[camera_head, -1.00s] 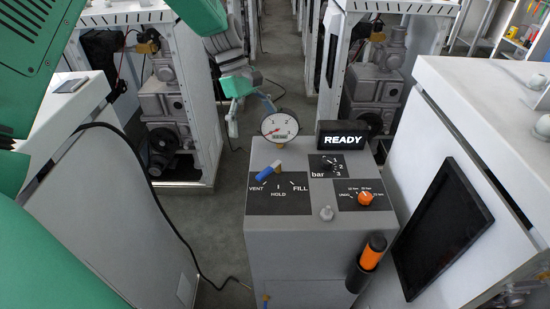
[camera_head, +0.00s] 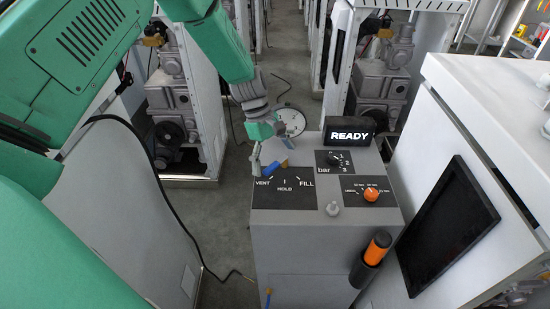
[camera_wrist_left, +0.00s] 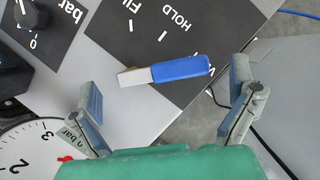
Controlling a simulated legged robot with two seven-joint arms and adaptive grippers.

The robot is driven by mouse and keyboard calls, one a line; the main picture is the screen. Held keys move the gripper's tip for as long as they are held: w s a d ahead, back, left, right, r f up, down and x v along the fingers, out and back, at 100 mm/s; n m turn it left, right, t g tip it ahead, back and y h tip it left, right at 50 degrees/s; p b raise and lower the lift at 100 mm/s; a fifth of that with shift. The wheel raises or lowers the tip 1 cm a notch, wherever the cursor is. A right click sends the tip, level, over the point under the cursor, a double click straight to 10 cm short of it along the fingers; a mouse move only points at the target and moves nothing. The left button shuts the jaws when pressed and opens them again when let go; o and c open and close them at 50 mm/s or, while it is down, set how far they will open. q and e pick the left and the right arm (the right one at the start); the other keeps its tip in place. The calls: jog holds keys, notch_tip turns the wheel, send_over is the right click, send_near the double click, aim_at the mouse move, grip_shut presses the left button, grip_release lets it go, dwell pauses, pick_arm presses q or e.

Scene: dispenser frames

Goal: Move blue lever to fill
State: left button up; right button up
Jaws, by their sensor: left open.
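The blue lever (camera_head: 268,170) is on the dark VENT/HOLD/FILL plate (camera_head: 305,198) on top of the grey dispenser. Its blue end points toward the VENT mark. My left gripper (camera_head: 266,152) is just above and behind the lever, with its fingers reaching down near it. In the left wrist view the lever (camera_wrist_left: 180,70) shows its blue grip and pale base lying ahead of the two spread fingers (camera_wrist_left: 165,92). The fingers are open and nothing is between their pads. Whether a finger touches the lever cannot be told. My right gripper is out of view.
A round gauge (camera_head: 291,121) stands behind the plate, partly hidden by my gripper. A READY display (camera_head: 349,136), a bar knob (camera_head: 334,159) and an orange knob (camera_head: 371,194) are to the right. White cabinets flank the dispenser. A black cable (camera_head: 165,195) hangs at the left.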

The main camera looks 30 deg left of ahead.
pick_arm(q)
jog(key=shift+a, duration=0.2)
jog(key=c, duration=1.7)
jog(key=shift+d, duration=0.1)
jog(key=shift+c, duration=0.2)
